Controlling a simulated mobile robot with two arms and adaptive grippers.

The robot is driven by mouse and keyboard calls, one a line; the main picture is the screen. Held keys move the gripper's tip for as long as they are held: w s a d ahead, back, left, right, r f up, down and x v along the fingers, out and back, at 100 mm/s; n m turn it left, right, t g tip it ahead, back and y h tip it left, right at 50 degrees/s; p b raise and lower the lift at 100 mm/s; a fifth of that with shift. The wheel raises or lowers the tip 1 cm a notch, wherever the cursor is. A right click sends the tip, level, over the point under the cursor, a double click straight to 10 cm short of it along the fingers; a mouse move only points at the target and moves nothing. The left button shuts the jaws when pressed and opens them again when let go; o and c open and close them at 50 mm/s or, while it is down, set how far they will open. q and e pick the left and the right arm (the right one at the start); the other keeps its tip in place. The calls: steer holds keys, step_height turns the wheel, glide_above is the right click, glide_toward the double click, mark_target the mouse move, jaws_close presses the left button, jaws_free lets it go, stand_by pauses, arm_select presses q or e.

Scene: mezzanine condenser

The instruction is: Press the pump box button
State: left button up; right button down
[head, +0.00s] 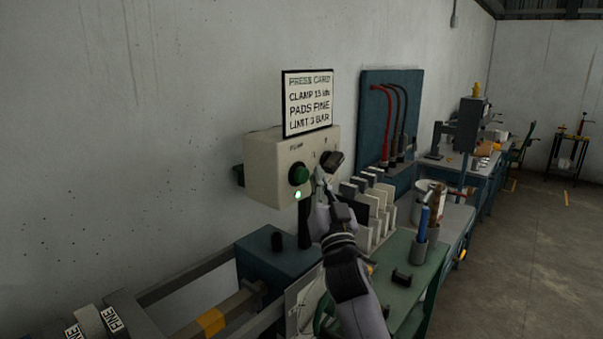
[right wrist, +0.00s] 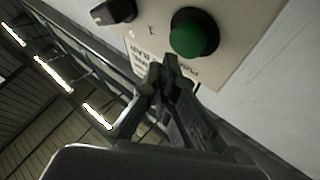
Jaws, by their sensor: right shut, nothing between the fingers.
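The pump box (head: 262,168) is a cream box on the wall, with a round green button (head: 299,174) on its front and a dark rotary switch (head: 333,159) to the button's right. A small lit green lamp (head: 298,195) sits below the button. My right gripper (head: 320,180) is in front of the box, just right of the button. My left gripper is not seen.
A printed card (head: 307,103) stands above the box. A blue board (head: 386,125) with red and black hoses is to the right. Open floor lies at right.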

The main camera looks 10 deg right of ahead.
steer(key=shift+s+d+p, duration=0.75)
steer(key=shift+s+d, duration=0.2)
steer(key=shift+s, duration=0.25)
steer(key=shift+s+d+p, duration=0.7)
steer(key=shift+s+d, duration=0.2)
steer(key=shift+s, duration=0.25)
